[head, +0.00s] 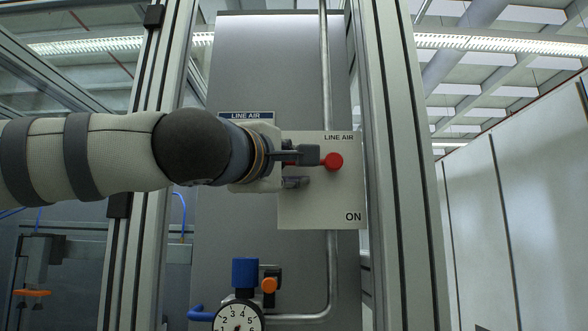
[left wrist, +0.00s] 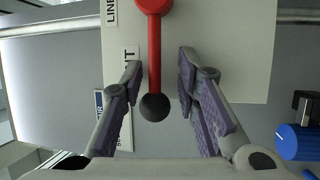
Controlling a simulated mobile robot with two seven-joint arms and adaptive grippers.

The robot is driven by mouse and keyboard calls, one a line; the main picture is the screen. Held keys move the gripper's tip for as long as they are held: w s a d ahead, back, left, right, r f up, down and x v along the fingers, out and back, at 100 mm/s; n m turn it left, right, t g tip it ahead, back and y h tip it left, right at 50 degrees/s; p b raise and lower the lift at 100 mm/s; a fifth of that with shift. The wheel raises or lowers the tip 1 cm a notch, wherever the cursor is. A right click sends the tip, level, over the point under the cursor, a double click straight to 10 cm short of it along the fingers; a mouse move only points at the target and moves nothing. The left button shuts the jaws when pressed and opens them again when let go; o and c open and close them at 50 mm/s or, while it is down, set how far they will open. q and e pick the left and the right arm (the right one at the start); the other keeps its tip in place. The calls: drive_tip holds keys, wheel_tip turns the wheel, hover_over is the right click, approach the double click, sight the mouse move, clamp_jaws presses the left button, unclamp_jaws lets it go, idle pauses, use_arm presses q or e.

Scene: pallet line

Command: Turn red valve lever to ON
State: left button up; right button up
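The red valve lever has a round red hub (head: 332,160) on a white LINE AIR plate (head: 335,205) with ON at its lower right corner. In the left wrist view, the red lever (left wrist: 154,50) runs from the hub to a black ball knob (left wrist: 155,107). My left gripper (head: 303,168) is in front of the plate, left of the hub, and hides most of the lever in the head view. In the left wrist view, its fingers (left wrist: 160,75) are open on either side of the lever, with gaps on both sides. My right gripper is not in view.
Aluminium posts (head: 400,165) stand on both sides of the grey panel (head: 275,60). A pressure gauge (head: 238,318) with a blue knob (head: 245,271) is below the plate. A metal pipe (head: 325,70) runs down behind the plate.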

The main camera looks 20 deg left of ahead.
use_arm(q)
drive_tip(key=shift+w+r, duration=0.1)
drive_tip(key=shift+w, duration=0.2)
drive_tip(key=shift+s+r, duration=0.15)
drive_tip(key=shift+s, duration=0.05)
clamp_jaws()
drive_tip(key=shift+r, duration=0.15)
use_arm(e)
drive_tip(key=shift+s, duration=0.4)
